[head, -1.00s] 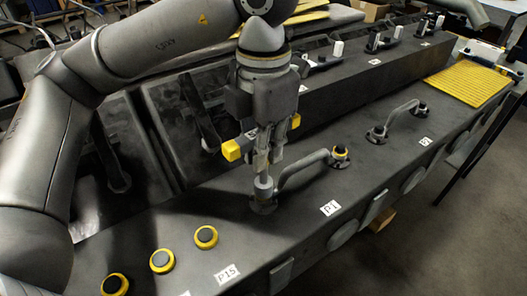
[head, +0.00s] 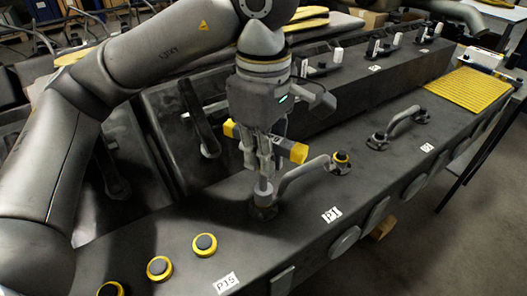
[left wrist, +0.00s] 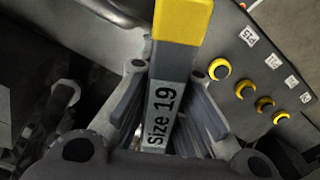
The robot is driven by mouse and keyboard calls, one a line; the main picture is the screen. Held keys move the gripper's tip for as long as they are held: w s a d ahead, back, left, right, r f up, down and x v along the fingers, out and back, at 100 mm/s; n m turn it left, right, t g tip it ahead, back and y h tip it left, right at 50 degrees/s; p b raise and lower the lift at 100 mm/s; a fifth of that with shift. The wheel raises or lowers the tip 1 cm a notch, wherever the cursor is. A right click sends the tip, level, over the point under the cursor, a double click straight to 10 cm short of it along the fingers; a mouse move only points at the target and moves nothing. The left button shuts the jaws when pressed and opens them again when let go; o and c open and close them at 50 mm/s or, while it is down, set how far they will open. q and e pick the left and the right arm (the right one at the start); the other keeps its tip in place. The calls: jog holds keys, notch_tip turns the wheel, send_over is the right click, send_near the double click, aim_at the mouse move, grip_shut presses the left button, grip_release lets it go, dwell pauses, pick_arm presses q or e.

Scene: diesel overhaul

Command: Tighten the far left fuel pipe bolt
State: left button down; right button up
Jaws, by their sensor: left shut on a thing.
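My left gripper (head: 264,155) is shut on a T-shaped tool with yellow handle ends (head: 299,153). In the left wrist view its bar (left wrist: 163,105) reads "Size 19". The tool points down, and its socket end (head: 264,187) sits at the left end of the P1 fuel pipe (head: 300,176). The bolt there is hidden under the socket, so I cannot tell how fully it is seated. My right gripper is not in view.
Several yellow-ringed caps (head: 205,244) stand left of the pipe, near the P15 label (head: 226,283). A second pipe (head: 402,122) lies further right, before a yellow ribbed mat (head: 470,88). The dark engine top (head: 385,190) is clear between the two pipes.

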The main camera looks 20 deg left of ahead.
pick_arm(q)
jog(key=m, duration=0.6)
jog(key=shift+m, duration=0.4)
jog(key=m, duration=0.6)
jog(key=shift+m, duration=0.4)
jog(key=shift+p, duration=0.3)
jog(key=shift+r+p, duration=0.55)
jog(key=shift+r, duration=0.25)
jog(key=shift+f, duration=0.1)
